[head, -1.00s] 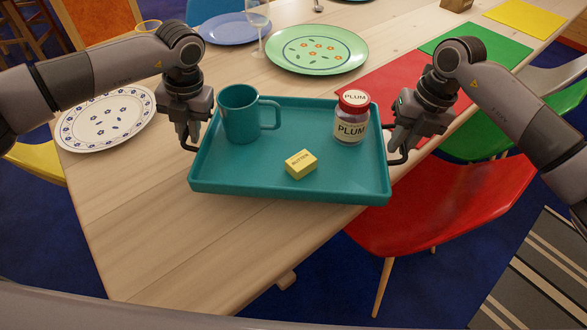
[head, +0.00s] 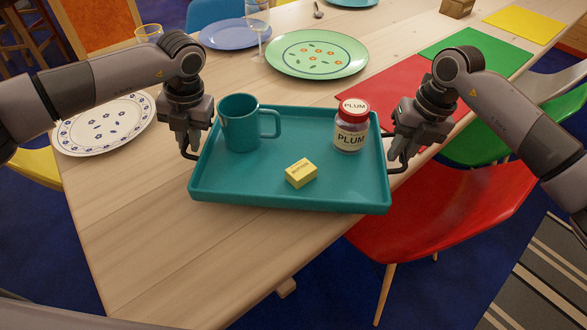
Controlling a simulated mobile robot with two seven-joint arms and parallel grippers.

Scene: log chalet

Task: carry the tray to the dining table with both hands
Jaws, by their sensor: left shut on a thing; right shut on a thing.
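The teal tray (head: 250,188) is over the near end of the wooden dining table (head: 140,235); whether it touches the tabletop I cannot tell. On it are a teal mug (head: 240,128) at the back left, a plum jar (head: 350,133) with a red lid at the back right, and a yellow butter block (head: 300,173) near the middle front. The mug and jar are upright. My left gripper (head: 191,152) is shut on the tray's left handle, and my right gripper (head: 398,160) is shut on its right handle. The fingers partly hide both handles.
A white patterned plate (head: 104,122) lies left of the tray. A green flowered plate (head: 316,54), a wine glass (head: 258,22) and a blue plate (head: 236,35) are behind it. A red chair (head: 440,205) stands at the right edge. The table's front left is bare.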

